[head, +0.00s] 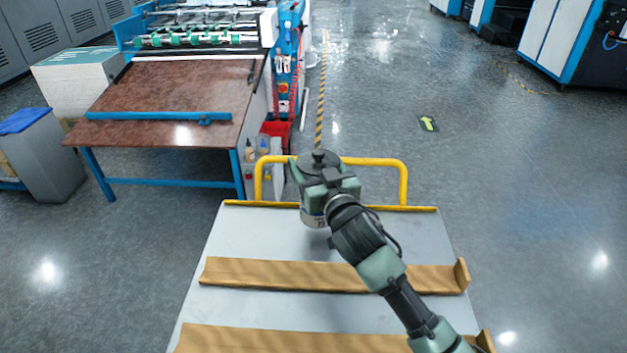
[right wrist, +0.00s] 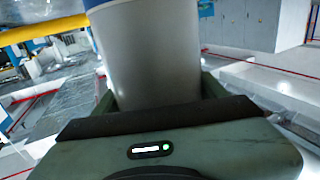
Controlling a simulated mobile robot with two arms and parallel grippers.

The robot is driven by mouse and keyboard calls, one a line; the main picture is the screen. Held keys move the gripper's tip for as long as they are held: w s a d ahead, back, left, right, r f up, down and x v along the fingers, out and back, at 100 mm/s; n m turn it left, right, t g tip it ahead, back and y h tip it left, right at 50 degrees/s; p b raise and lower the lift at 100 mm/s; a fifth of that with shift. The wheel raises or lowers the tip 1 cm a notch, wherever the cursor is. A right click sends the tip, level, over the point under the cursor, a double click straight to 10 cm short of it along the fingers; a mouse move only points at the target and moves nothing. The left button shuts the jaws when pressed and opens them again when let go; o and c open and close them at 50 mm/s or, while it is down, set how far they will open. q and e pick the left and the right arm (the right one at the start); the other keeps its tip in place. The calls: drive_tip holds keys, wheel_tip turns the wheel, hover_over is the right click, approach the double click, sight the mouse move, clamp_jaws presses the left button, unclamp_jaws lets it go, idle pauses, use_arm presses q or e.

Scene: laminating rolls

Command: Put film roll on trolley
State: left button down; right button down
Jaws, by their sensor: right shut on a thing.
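The trolley (head: 255,235) is a flat grey platform with a yellow tube handle (head: 380,162) at its far end. My right gripper (head: 318,185) is over the far part of the platform, close to the handle. It is shut on the film roll, whose pale lower part (head: 313,217) shows below the gripper. In the right wrist view the roll (right wrist: 150,55) is a smooth grey cylinder between the fingers of my gripper (right wrist: 158,98). Most of the roll is hidden in the head view. I cannot tell whether its lower end touches the platform. My left gripper is not in view.
Brown channel-shaped strips (head: 285,275) lie across the nearer trolley platform. A brown-topped table (head: 165,95) with a blue frame joins a machine at the left. A grey bin (head: 50,155) stands further left. The floor right of the trolley is clear.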

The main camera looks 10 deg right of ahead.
wheel_tip(320, 180, down, 4)
drive_tip(key=shift+f+b, duration=0.1)
drive_tip(key=shift+b, duration=0.2)
drive_tip(key=shift+c, duration=0.8)
unclamp_jaws()
drive_tip(key=shift+f, duration=0.2)
drive_tip(key=shift+r, duration=0.15)
drive_tip(key=s+d+p, duration=0.2)
drive_tip(key=s+p, duration=0.1)
drive_tip(key=s, duration=0.9)
drive_tip(key=shift+d, duration=0.15)
